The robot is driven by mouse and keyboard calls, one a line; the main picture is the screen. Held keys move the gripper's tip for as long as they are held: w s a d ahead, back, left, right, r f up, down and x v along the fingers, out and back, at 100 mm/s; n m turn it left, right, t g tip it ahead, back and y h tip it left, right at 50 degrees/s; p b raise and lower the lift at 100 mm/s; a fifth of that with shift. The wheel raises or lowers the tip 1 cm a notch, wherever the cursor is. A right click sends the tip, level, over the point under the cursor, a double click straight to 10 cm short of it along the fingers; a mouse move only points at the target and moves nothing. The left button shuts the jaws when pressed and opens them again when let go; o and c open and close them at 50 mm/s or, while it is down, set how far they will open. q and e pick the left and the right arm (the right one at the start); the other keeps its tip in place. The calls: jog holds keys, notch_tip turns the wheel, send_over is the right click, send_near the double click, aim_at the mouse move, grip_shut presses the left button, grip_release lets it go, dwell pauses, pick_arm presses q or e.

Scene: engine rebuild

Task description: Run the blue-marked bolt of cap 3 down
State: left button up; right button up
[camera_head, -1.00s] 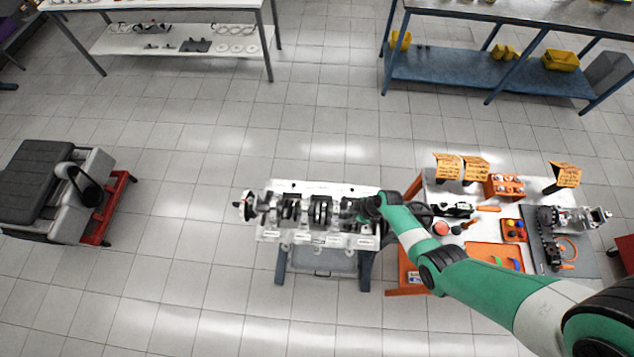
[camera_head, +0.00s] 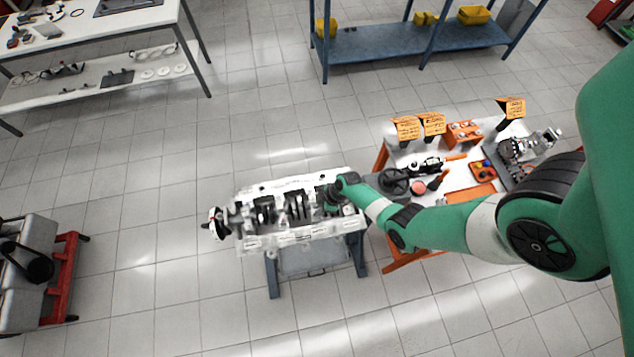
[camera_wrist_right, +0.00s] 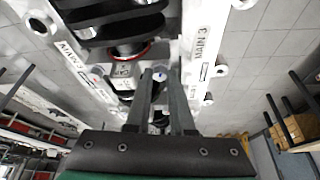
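The pale engine block (camera_head: 330,229) lies on a stand, with the dark crankshaft (camera_head: 297,207) along its middle. My right gripper (camera_head: 335,196) is down at the right half of the block, mostly hidden by its own wrist. In the right wrist view, the two fingers (camera_wrist_right: 159,76) point into the block between two rails marked MAIN 3. A small round bolt-like part (camera_wrist_right: 160,72) shows between the fingertips; whether they grip it is unclear. My left gripper is in no view.
Right of the block is a bench with an orange tray (camera_head: 470,196), a red round part (camera_head: 418,187) and orange signs (camera_head: 407,127). A blue shelf (camera_head: 385,42) and a white-topped table (camera_head: 110,30) stand behind. A red cart (camera_head: 62,280) is at left. Floor in front is clear.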

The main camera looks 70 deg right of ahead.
grip_shut()
jog(key=shift+m, duration=0.3)
